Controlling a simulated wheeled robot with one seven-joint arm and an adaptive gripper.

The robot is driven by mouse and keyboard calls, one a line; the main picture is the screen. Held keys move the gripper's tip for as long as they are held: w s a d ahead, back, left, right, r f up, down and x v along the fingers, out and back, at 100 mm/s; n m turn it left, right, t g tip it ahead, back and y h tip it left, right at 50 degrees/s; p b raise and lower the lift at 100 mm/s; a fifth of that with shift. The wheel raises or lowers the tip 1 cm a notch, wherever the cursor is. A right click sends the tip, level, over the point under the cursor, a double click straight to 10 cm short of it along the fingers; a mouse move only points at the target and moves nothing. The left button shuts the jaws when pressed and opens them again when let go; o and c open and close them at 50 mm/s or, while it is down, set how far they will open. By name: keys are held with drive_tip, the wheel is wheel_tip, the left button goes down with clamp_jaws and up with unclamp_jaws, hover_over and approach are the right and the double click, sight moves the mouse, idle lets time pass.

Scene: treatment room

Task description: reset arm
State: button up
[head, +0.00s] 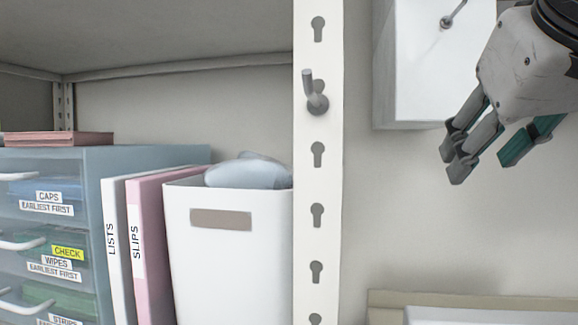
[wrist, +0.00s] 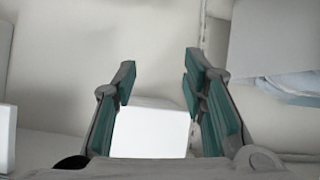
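My gripper (head: 490,150) hangs at the upper right of the head view, its fingers pointing down and left. It is in front of the wall, to the right of the slotted white upright, and nothing shows between its fingers there. In the wrist view my gripper (wrist: 160,82) has its two teal-padded fingers well apart. A white block-like shape (wrist: 151,133) shows low between the fingers in that view; it seems to lie beyond them, and I cannot tell what it is.
A slotted upright (head: 318,185) carries a grey hook (head: 315,92). Left of it stand a drawer unit (head: 150,156), white and pink binders (head: 152,245) and a white bin (head: 228,265). A white wall box (head: 415,70) is close behind my gripper.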

drive_tip(key=s+f+g+y, duration=0.1)
drive_tip(key=s+f+g, duration=0.3)
drive_tip(key=f, duration=0.6)
drive_tip(key=s+f+g+y, duration=0.15)
drive_tip(key=s+f, duration=0.35)
drive_tip(key=f, duration=0.6)
drive_tip(key=s+f+g, duration=0.4)
drive_tip(key=s+f, duration=0.1)
drive_tip(key=f, duration=0.5)
wheel_tip(320, 180, up, 14)
drive_tip(key=w+t+p, duration=0.1)
drive_tip(key=t+p, duration=0.1)
drive_tip(key=p, duration=1)
drive_tip(key=shift+f+n+t, duration=0.15)
drive_tip(key=shift+n+t, duration=0.2)
drive_tip(key=shift+n, duration=0.05)
drive_tip(key=shift+a, duration=0.1)
